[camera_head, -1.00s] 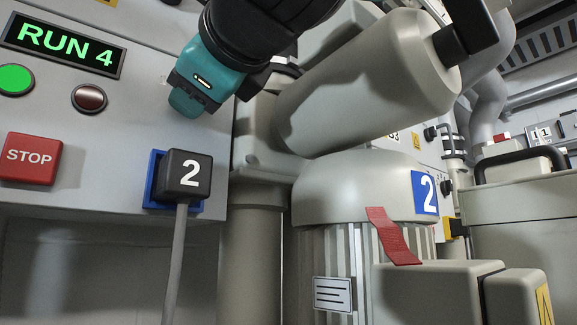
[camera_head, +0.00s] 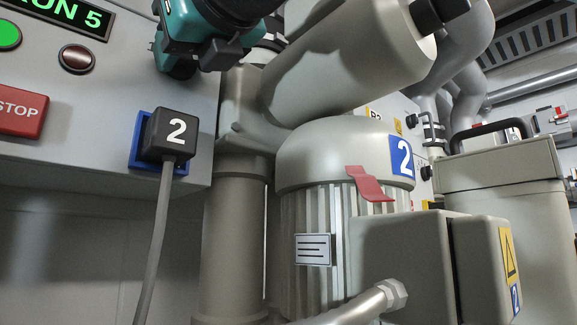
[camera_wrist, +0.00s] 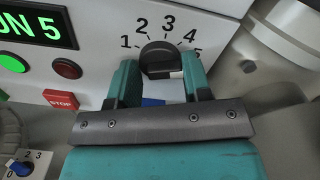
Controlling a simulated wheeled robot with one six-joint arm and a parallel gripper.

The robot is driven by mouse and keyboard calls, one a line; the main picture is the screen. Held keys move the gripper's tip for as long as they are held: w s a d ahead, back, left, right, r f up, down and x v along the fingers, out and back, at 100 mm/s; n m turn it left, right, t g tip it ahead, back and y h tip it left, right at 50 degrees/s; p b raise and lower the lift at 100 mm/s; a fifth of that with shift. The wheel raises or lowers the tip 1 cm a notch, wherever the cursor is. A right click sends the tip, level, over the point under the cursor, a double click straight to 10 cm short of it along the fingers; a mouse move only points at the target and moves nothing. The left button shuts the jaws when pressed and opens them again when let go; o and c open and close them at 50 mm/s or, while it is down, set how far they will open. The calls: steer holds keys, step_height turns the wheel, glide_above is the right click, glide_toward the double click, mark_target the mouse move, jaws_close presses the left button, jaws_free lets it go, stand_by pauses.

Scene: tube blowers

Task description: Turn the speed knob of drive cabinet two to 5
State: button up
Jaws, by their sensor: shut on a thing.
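The speed knob (camera_wrist: 160,58) is a round black dial in the wrist view, on the grey drive cabinet (camera_wrist: 95,22). A scale from 1 to 5 arcs over it, and its white mark lies at the lower right, near the 5. My gripper (camera_wrist: 158,78) is shut on the knob, with one teal finger on each side. The display (camera_wrist: 38,27) shows green text ending in "ON 5"; it also shows in the head view (camera_head: 62,18). In the head view my gripper (camera_head: 178,65) is at the top and the knob is hidden. A black plug marked 2 (camera_head: 170,132) sits below.
A red STOP button (camera_head: 20,113), a green lamp (camera_head: 8,34) and a dark red lamp (camera_head: 77,59) are on the cabinet front. A grey motor marked 2 (camera_head: 335,150) stands close on the right. A cable (camera_head: 155,235) hangs from the plug.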

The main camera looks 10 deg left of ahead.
steer(key=shift+w+d+r+m, duration=0.25)
steer(key=shift+d+r+m, duration=0.15)
steer(key=shift+m, duration=0.1)
steer(key=o, duration=0.5)
steer(key=shift+o, duration=1.1)
steer(key=shift+w+d+f, duration=0.1)
steer(key=shift+s+a+f, duration=0.2)
steer(key=shift+a+f, duration=0.05)
steer(key=b+v, duration=0.4)
steer(key=v, duration=1.3)
steer(key=shift+s, duration=0.2)
steer(key=shift+d, duration=0.1)
steer(key=shift+s, duration=0.1)
